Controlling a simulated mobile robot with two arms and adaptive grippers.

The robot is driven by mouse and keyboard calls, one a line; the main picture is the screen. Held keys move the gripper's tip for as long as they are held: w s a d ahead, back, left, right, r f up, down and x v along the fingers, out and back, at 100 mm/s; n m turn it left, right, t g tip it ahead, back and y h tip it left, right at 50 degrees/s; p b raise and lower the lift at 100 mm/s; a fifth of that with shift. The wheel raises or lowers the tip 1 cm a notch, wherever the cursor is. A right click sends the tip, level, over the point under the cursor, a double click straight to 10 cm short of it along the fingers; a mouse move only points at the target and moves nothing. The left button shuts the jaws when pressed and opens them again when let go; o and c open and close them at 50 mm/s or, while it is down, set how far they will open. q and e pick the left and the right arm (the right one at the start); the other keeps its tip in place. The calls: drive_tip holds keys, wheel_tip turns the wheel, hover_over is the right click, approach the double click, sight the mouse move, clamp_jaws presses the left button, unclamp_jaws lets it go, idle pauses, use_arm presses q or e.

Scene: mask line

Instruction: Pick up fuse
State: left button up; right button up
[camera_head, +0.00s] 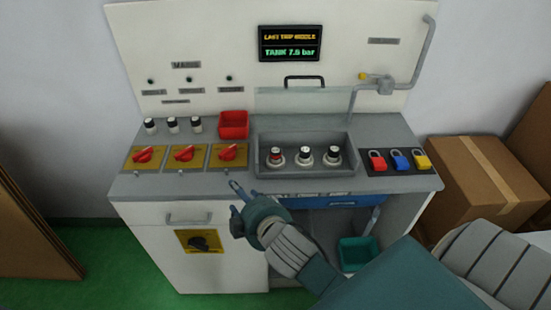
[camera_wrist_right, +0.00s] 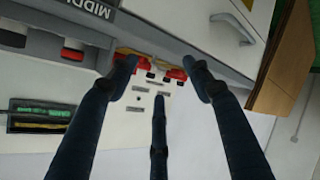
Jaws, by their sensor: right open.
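Three small black-and-white cylinders, which look like fuses (camera_head: 172,124), stand upright at the back left of the grey worktop. Three more capped cylinders, one with a red top (camera_head: 276,156), stand on round bases in a recessed grey tray (camera_head: 305,173); I cannot tell whether these are fuses too. My right gripper (camera_head: 233,198) is open and empty in front of the worktop's front edge, below the red knobs. In the right wrist view its three fingers (camera_wrist_right: 160,78) are spread with nothing between them. My left gripper is not in view.
Three red knobs on yellow plates (camera_head: 184,154) and a red bin (camera_head: 234,124) are on the left worktop. Coloured padlocks (camera_head: 400,161) lie at the right. A back panel with a display (camera_head: 290,43) rises behind. A cardboard box (camera_head: 470,185) stands right of the bench.

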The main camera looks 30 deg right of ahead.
drive_tip(key=w+a+r+n+t+y, duration=0.35)
drive_tip(key=a+r+n, duration=0.2)
drive_tip(key=r, duration=0.55)
drive_tip(key=w+a+r+n+t+y, duration=0.4)
drive_tip(key=r+n, duration=0.3)
drive_tip(key=r, duration=0.4)
drive_tip(key=s+a+r+n+g+y, duration=0.2)
drive_tip(key=a+n+g+y, duration=0.35)
drive_tip(key=a+n, duration=0.5)
drive_tip(key=s+a+r+n+g+y, duration=0.2)
drive_tip(key=a+n+g+y, duration=0.4)
drive_tip(key=n, duration=0.8)
drive_tip(key=n+g+h, duration=0.7)
drive_tip(key=n+h, duration=0.7)
drive_tip(key=h, duration=0.7)
approach(275, 150)
drive_tip(key=p+x, duration=0.3)
drive_tip(key=x, duration=0.5)
drive_tip(key=shift+s, duration=0.1)
drive_tip(key=shift+d+f, duration=0.2)
drive_tip(key=shift+f, duration=0.35)
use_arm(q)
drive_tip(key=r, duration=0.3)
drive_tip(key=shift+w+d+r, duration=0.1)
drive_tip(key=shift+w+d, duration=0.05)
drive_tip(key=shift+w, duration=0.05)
use_arm(e)
drive_tip(key=c, duration=1.2)
